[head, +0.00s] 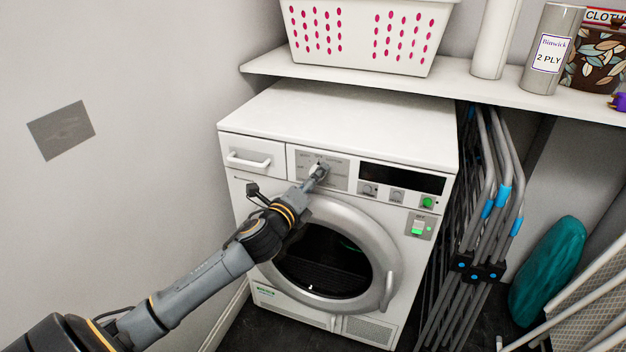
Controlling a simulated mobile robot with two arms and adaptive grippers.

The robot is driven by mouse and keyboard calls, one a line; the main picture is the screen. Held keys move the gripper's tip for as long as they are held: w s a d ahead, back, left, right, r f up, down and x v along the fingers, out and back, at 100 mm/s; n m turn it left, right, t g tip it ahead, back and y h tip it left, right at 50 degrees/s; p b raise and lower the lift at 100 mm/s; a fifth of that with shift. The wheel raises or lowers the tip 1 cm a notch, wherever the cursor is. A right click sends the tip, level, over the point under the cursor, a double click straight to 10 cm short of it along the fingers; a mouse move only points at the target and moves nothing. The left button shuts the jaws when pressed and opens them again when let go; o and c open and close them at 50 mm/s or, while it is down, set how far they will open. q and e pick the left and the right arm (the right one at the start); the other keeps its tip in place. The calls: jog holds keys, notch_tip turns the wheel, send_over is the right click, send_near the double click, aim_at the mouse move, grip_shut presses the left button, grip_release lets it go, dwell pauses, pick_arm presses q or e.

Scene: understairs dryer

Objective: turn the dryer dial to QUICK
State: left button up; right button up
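The white dryer (335,112) stands under a shelf, with its round door shut. Its grey dial panel (338,172) is at the upper left of the front, right of the drawer. Small labels ring the dial, too small to read here. My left gripper (318,173) reaches in from the lower left, with its fingertips at the dial. The fingers cover most of the dial, so its pointer is hidden. I cannot tell whether the fingers are closed on it or only beside it. My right gripper is not in view.
A dark display, small buttons, a green-lit button (428,202) and a green switch (418,228) lie right of the dial. A folded drying rack (480,220) stands close to the dryer's right side. A laundry basket (365,35) sits on the shelf above.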

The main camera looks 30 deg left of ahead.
pick_arm(q)
jog(key=c, duration=1)
jog(key=shift+c, duration=0.2)
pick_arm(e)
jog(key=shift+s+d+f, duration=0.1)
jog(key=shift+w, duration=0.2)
pick_arm(q)
jog(key=shift+n, duration=0.4)
jog(key=shift+n+p, duration=0.5)
jog(key=shift+n, duration=0.6)
jog(key=n+p, duration=0.1)
jog(key=n, duration=0.2)
jog(key=shift+t, duration=0.3)
jog(key=shift+n+y+p, duration=0.3)
jog(key=shift+n+y, duration=0.1)
jog(key=shift+n, duration=1.2)
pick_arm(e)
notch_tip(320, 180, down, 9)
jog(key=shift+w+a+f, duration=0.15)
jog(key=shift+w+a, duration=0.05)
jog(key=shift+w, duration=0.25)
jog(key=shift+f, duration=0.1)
